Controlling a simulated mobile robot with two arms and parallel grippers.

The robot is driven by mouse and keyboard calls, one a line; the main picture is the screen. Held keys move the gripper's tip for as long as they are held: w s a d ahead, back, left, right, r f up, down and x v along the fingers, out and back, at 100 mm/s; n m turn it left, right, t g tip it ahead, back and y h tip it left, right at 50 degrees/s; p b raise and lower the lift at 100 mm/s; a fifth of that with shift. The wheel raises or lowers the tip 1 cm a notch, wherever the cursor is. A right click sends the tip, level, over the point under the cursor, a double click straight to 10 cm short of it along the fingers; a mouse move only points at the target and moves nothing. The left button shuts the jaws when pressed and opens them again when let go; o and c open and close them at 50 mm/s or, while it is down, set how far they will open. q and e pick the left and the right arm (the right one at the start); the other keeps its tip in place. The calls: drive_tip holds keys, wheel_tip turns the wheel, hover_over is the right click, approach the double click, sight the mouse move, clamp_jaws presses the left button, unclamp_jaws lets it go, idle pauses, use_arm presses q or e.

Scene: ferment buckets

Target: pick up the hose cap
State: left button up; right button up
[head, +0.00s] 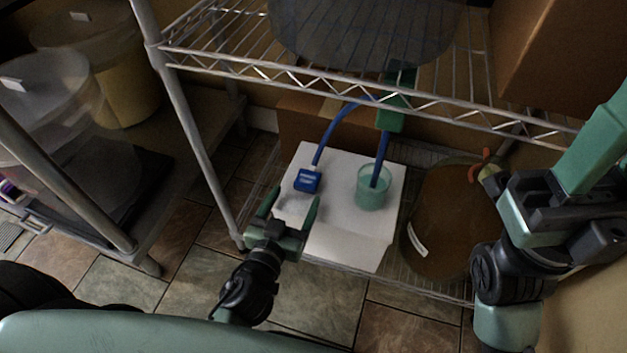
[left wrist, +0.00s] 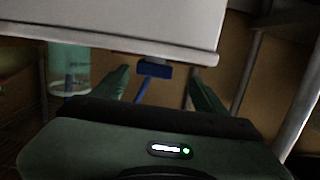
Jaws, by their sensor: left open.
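The blue hose cap (head: 307,180), a small block with a pale label, is at the end of a blue hose (head: 327,138) over the white board (head: 345,242) on the lower shelf. My left gripper (head: 292,203) is open and empty, just on the near side of the cap. In the left wrist view the cap (left wrist: 153,69) shows beyond and between the two spread fingers (left wrist: 163,88), apart from both. My right gripper (head: 490,170) is at the right by the brown vessel; its fingers are mostly hidden.
A clear greenish cup (head: 373,190) with a blue hose in it stands right of the cap. A large brown vessel (head: 452,220) stands further right. The wire shelf (head: 330,80) overhangs the back, and a metal post (head: 190,125) rises at the left.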

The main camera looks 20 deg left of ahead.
sight(309, 179)
use_arm(q)
drive_tip(key=shift+w+d+f, duration=0.1)
drive_tip(key=shift+w+f, duration=0.1)
drive_tip(key=shift+w, duration=0.95)
drive_tip(key=w, duration=0.3)
drive_tip(key=w+d+f+b, duration=0.1)
drive_tip(key=w, duration=0.1)
drive_tip(key=shift+w, duration=0.25)
drive_tip(key=c, duration=1.4)
drive_tip(key=shift+r, duration=0.15)
drive_tip(key=shift+c, duration=0.2)
